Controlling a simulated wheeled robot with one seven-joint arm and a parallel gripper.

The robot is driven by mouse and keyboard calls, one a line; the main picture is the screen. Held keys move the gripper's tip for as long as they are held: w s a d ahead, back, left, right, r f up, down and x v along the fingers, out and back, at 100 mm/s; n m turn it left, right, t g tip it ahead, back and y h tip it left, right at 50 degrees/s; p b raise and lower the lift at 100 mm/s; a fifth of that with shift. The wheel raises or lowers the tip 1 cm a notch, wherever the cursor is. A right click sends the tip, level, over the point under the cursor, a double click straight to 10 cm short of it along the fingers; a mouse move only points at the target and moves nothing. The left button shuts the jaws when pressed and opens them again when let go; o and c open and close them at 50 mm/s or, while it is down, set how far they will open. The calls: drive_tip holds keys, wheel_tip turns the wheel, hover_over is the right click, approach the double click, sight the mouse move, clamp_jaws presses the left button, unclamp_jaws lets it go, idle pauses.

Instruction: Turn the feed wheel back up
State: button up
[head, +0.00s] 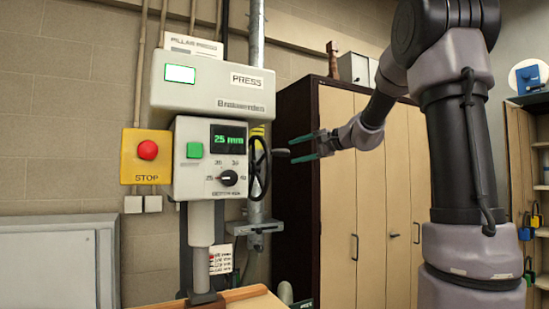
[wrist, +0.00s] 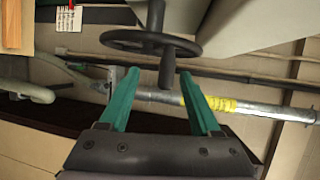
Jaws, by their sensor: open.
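The feed wheel (head: 259,168) is a black spoked handwheel on the right side of the grey press head (head: 222,150). Its dark handle sticks out to the right, towards my gripper (head: 292,150). In the wrist view the wheel (wrist: 125,42) lies just beyond the fingertips, and its handle (wrist: 167,72) points back between them. My gripper (wrist: 160,72) has green fingers, which are open on either side of the handle's end. I cannot tell whether either finger touches it. The green display (head: 228,138) reads 25 mm.
A yellow box with a red STOP button (head: 148,150) is left of the press. A metal pipe (head: 255,80) runs up the wall behind the wheel. A tall cabinet (head: 340,200) stands behind my arm. A wooden table (head: 245,299) is below the press.

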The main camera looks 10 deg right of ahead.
sight(275, 154)
drive_tip(key=w, duration=0.2)
drive_tip(key=shift+w+d+r+t, duration=0.3)
drive_tip(key=shift+d+r+t, duration=0.05)
drive_tip(key=shift+t, duration=0.05)
drive_tip(key=x, duration=1)
drive_tip(key=shift+a, duration=0.15)
clamp_jaws()
idle(0.7)
